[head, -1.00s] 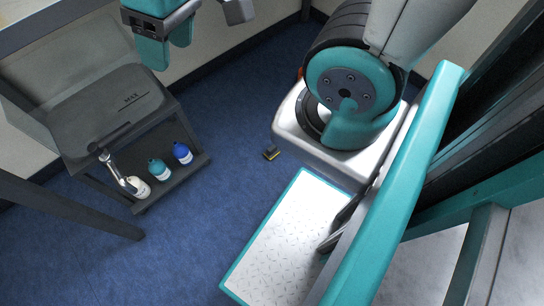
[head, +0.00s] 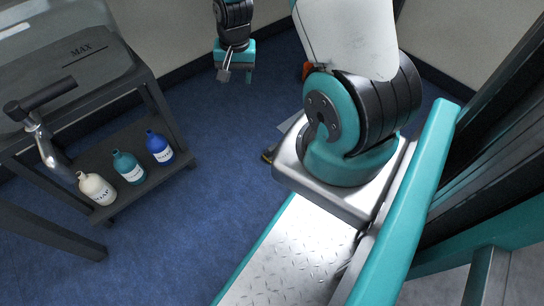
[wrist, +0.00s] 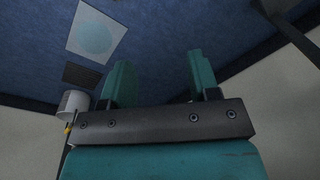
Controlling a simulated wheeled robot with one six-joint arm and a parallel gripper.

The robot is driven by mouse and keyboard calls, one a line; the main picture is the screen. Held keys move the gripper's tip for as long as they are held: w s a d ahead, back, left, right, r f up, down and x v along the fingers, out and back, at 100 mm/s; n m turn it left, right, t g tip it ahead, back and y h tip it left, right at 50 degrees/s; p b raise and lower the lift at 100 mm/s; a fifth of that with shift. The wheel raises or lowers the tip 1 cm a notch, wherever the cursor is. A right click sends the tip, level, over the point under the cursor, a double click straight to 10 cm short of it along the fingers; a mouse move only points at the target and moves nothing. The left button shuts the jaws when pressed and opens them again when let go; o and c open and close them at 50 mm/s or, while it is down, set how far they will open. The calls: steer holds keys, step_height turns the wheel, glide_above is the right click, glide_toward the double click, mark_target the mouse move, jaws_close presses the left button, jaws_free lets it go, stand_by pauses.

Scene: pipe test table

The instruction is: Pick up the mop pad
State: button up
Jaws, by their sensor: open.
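My gripper (head: 236,74) hangs over the blue floor near the back wall in the head view. In the wrist view my gripper (wrist: 160,76) has two teal fingers standing apart with nothing between them. I cannot surely make out a mop pad. A pale square with a light blue round patch (wrist: 95,33) lies on the blue floor, up and left of the fingers in the wrist view; I cannot tell if it is the pad. The gripper touches nothing that I can see.
A dark cart (head: 150,180) stands at left, with a cream bottle (head: 97,188), a teal bottle (head: 129,168) and a blue bottle (head: 159,148) on its lower shelf. A white cylinder (wrist: 73,102) and a dark floor panel (wrist: 82,76) show in the wrist view. Open blue floor (head: 235,135) lies between.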

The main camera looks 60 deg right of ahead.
steer(key=s+d+f+m+y, duration=0.1)
steer(key=s+d+f+m, duration=0.35)
steer(key=f, duration=0.45)
steer(key=s+d+f+m, duration=0.3)
steer(key=d+f+m, duration=0.2)
steer(key=f, duration=0.4)
steer(key=shift+m+g, duration=0.3)
steer(key=shift+m, duration=0.05)
steer(key=f+b, duration=0.2)
steer(key=f, duration=0.2)
steer(key=a+f+b, duration=0.1)
steer(key=f+b, duration=0.2)
steer(key=f, duration=0.2)
steer(key=f+b, duration=0.2)
steer(key=f, duration=0.2)
steer(key=shift+a+f, duration=0.15)
steer(key=shift+a, duration=0.1)
steer(key=f+b, duration=0.1)
steer(key=f, duration=0.1)
steer(key=f+b, duration=0.1)
steer(key=b, duration=0.1)
steer(key=a+f+b, duration=0.1)
steer(key=f+b, duration=0.1)
steer(key=shift+w+f, duration=0.35)
steer(key=shift+w, duration=0.05)
steer(key=shift+r, duration=0.15)
steer(key=c, duration=0.6)
steer(key=shift+r, duration=0.1)
steer(key=shift+c, duration=0.2)
